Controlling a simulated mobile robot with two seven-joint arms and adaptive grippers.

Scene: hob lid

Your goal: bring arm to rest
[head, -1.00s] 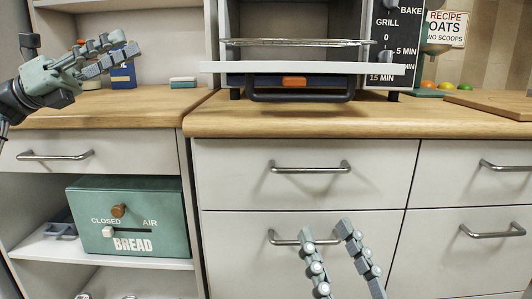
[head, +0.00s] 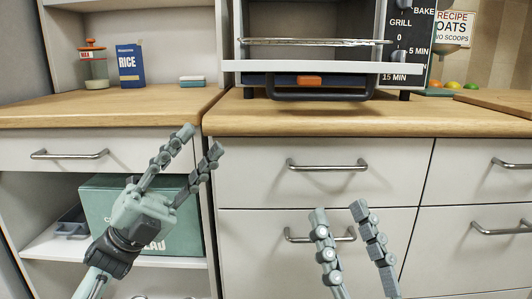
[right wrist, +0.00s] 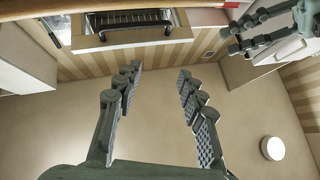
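My left gripper (head: 203,140) is in front of the left cabinet, with its fingers pointing up and to the right. Its two fingers are apart with nothing between them. It also shows at the upper right of the right wrist view (right wrist: 232,38). My right gripper (head: 338,209) is in front of the lower middle drawer, fingers pointing up. In the right wrist view its fingers (right wrist: 157,78) are spread and empty.
A green bread box (head: 100,205) sits on the shelf, partly hidden by my left gripper. The oven (head: 300,67) stands on the wooden counter (head: 440,121). A rice box (head: 131,65) and a jar (head: 94,68) stand at left. Drawer handles (head: 327,166) stick out.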

